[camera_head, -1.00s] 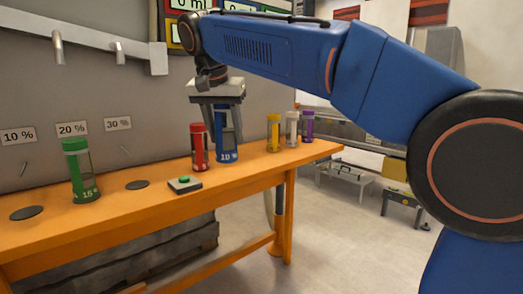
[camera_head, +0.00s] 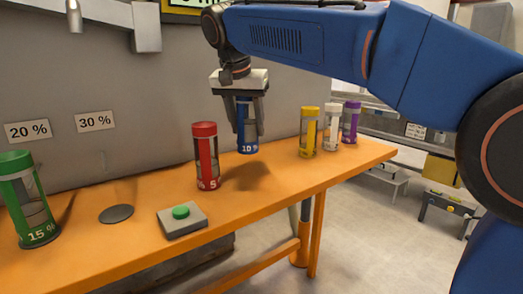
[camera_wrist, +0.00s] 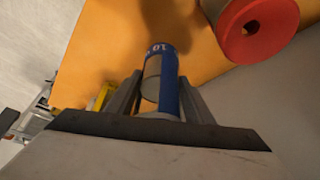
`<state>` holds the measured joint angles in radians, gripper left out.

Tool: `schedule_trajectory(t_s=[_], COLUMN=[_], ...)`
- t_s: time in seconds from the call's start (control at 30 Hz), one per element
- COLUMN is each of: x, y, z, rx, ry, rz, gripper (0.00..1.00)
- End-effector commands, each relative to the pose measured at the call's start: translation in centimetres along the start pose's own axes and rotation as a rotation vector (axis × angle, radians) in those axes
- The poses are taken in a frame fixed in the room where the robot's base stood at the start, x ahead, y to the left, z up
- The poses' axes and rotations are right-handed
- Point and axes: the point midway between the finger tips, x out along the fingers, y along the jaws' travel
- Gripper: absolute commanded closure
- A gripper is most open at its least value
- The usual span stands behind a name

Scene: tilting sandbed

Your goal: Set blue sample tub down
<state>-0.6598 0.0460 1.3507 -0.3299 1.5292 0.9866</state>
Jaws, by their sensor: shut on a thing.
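The blue sample tub (camera_head: 247,130), marked 10, is upright between the fingers of my gripper (camera_head: 246,118). My gripper is shut on it and holds it above the orange table (camera_head: 280,183), with a shadow on the table below. In the wrist view the blue tub (camera_wrist: 161,78) sits between both fingers of my gripper (camera_wrist: 158,95). The red tub (camera_head: 206,158), marked 5, stands on the table just left of the blue tub. Its red cap (camera_wrist: 257,25) shows at the upper right in the wrist view.
A green tub (camera_head: 27,200) stands at the left. A dark round pad (camera_head: 116,214) lies under the 30 % label (camera_head: 95,121). A green button box (camera_head: 182,219) is near the front edge. Yellow (camera_head: 308,133), white (camera_head: 332,127) and purple (camera_head: 350,122) tubs stand at the right.

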Motion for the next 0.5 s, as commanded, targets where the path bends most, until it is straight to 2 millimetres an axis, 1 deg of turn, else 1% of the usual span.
schedule_trajectory(t_s=[0.03, 0.1, 0.27, 0.5], x=[0.7, 1.5, 2.5, 5.4], y=[0.1, 0.0, 0.0, 0.0], z=[0.3, 0.6, 1.0, 2.2], rx=[-0.001, -0.001, 0.0, -0.001], ry=[-0.001, 0.0, 0.0, 0.0], rz=[0.002, 0.0, 0.0, 0.001], gripper=[0.84, 0.84, 0.84, 0.84])
